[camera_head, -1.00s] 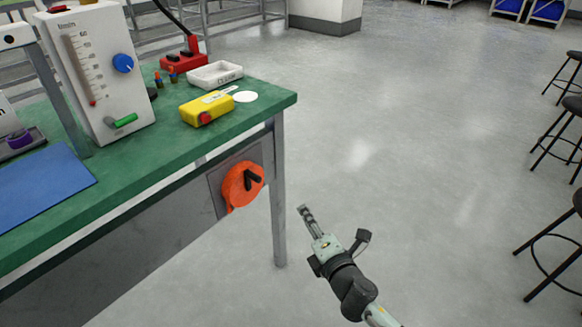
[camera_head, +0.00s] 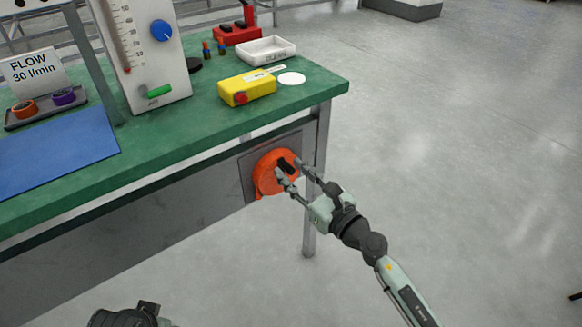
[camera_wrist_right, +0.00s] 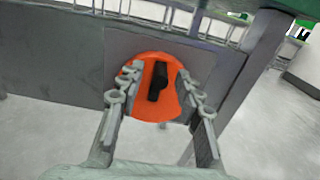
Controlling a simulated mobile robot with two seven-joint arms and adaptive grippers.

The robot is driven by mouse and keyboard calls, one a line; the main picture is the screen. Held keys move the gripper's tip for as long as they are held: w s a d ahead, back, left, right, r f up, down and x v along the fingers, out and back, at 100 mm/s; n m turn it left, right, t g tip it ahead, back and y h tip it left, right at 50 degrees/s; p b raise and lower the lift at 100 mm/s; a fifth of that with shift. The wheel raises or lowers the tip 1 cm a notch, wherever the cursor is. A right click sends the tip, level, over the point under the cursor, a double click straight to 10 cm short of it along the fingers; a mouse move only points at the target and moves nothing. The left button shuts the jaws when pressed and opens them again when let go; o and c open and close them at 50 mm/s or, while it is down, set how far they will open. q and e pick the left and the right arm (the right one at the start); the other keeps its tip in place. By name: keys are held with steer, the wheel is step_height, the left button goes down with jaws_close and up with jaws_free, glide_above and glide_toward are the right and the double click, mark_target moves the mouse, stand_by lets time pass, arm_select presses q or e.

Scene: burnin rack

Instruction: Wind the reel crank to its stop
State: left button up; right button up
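The orange reel (camera_head: 268,181) is mounted on a grey plate on the front of the bench, under the green top. Its black crank (camera_head: 285,165) sits on the reel's face; in the right wrist view the crank (camera_wrist_right: 158,82) stands nearly upright. My right gripper (camera_head: 292,170) is at the reel, its fingers open on both sides of the crank. In the right wrist view the right gripper's fingers (camera_wrist_right: 160,85) show gaps to the crank on each side. My left gripper (camera_head: 140,315) shows only in part at the bottom edge; its fingers cannot be made out.
The green bench top (camera_head: 190,135) overhangs the reel, and a metal leg (camera_head: 312,220) stands just right of it. A yellow box (camera_head: 247,88), a white tray (camera_head: 265,50) and a flow meter (camera_head: 150,50) stand on top. The floor at right is clear.

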steer(key=shift+w+a, duration=0.4)
steer(key=shift+w, duration=0.1)
jaws_close()
steer(key=shift+w+d+m, duration=0.1)
steer(key=shift+d+m, duration=0.05)
steer(key=shift+m, duration=0.15)
